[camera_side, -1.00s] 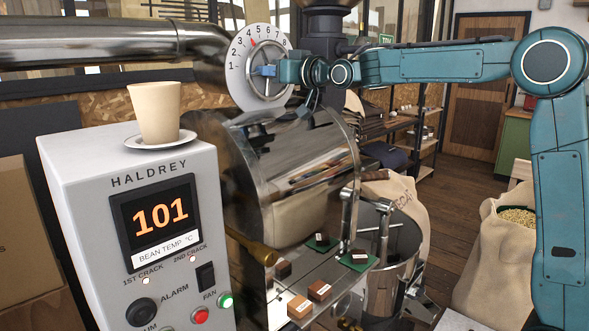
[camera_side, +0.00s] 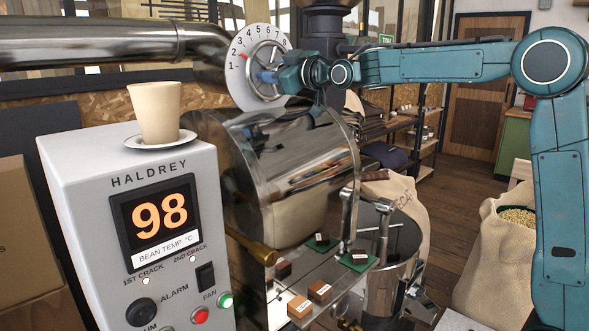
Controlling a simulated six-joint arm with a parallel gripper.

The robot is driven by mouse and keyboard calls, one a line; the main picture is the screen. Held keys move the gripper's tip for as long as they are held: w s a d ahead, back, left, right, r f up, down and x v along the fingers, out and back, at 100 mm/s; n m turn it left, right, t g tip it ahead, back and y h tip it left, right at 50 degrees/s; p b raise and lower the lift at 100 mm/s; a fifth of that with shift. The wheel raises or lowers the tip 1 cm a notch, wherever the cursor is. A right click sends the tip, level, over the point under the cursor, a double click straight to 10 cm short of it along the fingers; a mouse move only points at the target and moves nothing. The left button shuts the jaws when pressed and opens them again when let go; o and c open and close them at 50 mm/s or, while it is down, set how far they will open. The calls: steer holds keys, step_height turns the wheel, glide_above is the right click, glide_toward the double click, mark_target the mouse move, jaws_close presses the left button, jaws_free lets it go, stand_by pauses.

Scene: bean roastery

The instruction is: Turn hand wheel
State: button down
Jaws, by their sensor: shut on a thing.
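The hand wheel (camera_side: 252,63) is a metal ring with spokes. It stands in front of a round white number dial (camera_side: 240,43) behind the roaster drum. A small red pointer on the wheel sits at the dial's left side, near the low numbers 1 and 2. My gripper (camera_side: 268,76) reaches in from the right and is shut on the wheel, with its blue fingers over the middle and right of it. The gripper hides that part of the wheel, so the exact grip spot cannot be seen.
The control box (camera_side: 125,200) at the left reads 98 and carries a beige cup (camera_side: 156,112) on a saucer (camera_side: 160,139). The shiny drum (camera_side: 290,165) lies below my gripper. A steel pipe (camera_side: 90,43) runs left of the dial. A bean sack (camera_side: 495,270) stands at the right.

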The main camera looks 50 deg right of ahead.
steer(key=c, duration=0.9)
jaws_free()
steer(key=shift+s, duration=0.15)
steer(key=s, duration=1.3)
steer(key=shift+s, duration=0.3)
steer(key=s+a+f+m+g, duration=0.2)
steer(key=s+f+g, duration=0.4)
steer(key=s+f, duration=0.6)
steer(key=s+a+f+m+g, duration=0.3)
steer(key=s+f+g, duration=0.3)
steer(key=s+f, duration=0.5)
steer(key=s, duration=0.6)
steer(key=shift+s+f, duration=0.25)
steer(key=shift+f, duration=0.1)
